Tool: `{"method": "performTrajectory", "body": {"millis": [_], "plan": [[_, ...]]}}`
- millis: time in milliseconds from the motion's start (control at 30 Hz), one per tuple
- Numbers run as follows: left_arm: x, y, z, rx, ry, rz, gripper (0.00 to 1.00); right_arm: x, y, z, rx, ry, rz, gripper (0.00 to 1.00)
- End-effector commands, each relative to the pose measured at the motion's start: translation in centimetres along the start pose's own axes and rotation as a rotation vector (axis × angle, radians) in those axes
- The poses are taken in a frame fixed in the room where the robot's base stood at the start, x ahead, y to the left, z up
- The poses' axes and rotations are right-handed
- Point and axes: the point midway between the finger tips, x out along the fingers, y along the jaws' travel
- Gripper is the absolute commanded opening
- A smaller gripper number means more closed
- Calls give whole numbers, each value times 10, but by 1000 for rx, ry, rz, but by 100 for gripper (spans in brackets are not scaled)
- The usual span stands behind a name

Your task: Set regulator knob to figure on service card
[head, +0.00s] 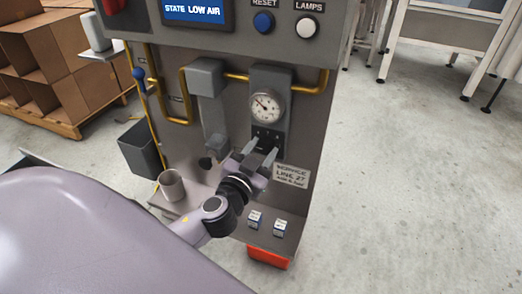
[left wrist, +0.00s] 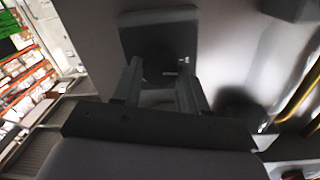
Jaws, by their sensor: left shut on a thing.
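The regulator is a grey block with a round white gauge (head: 265,106) above a dark dial plate (head: 266,133) with small pale marks. My left gripper (head: 262,152) is at the regulator knob just below the gauge, its two fingers on either side of it. The knob is mostly hidden in the head view; in the left wrist view a rounded grey part of the knob (left wrist: 158,97) shows between the fingers. The gripper is shut on it. The service card (head: 291,176) hangs to the right of the gripper; it reads "SERVICE LINE 27", with a smaller line I cannot read.
A display (head: 194,10) reads "STATE LOW AIR". Yellow pipes (head: 184,100) and a grey filter unit (head: 210,100) stand left of the gauge. A cup (head: 171,186) and two small boxes (head: 255,219) sit on the lower shelf.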

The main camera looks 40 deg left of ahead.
Motion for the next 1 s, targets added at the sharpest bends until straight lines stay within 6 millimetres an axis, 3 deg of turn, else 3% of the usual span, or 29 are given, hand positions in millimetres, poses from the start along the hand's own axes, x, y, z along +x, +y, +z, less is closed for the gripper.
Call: {"method": "performTrajectory", "body": {"millis": [1000], "plan": [[0,3,-3,928,-43,9,12,-22,-1,-32,-6,3,0,43]]}}
